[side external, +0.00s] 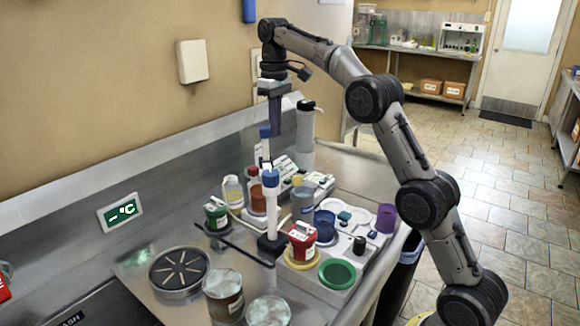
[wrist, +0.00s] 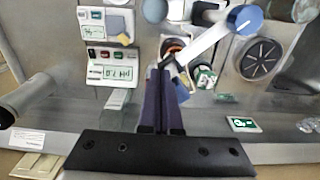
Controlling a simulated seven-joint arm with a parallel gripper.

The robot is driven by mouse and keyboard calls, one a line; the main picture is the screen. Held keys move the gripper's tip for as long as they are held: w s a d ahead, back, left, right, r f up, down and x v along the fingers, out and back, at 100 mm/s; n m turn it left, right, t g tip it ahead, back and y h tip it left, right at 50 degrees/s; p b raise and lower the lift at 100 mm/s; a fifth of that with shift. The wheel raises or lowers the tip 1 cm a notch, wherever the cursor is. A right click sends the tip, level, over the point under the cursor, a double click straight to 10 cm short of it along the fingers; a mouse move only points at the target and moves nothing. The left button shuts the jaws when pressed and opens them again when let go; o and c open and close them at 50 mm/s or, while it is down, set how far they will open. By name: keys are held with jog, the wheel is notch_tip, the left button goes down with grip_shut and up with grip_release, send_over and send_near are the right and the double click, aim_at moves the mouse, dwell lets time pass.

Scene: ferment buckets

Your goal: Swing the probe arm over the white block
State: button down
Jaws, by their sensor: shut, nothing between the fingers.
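A white post (side external: 271,215) with a blue cap stands on a dark base on the steel bench. A thin dark rod (side external: 232,243) runs left from near its foot; I cannot tell whether this rod is the probe arm. In the wrist view the white post (wrist: 212,42) slants to a blue cap at upper right. A white block (side external: 330,293) carries a green ring at the bench's front; several white bodies show, so I cannot tell which one is meant. My gripper (side external: 274,133) points down, shut and empty, above the back of the bench. Its purple fingers (wrist: 160,75) show in the wrist view.
A red-and-white bucket (side external: 302,241), a green bucket (side external: 216,214) and a blue cup (side external: 325,224) crowd around the post. A round black grate (side external: 179,270) lies at left. A pH meter (wrist: 112,65) stands left of my fingers. The wall (side external: 120,90) rises behind.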

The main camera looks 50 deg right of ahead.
jog(key=shift+w+a, duration=0.3)
jog(key=shift+w, duration=0.15)
jog(key=shift+s+d, duration=0.5)
jog(key=shift+s, duration=0.1)
jog(key=c, duration=1.5)
grip_release()
jog(key=shift+c, duration=0.2)
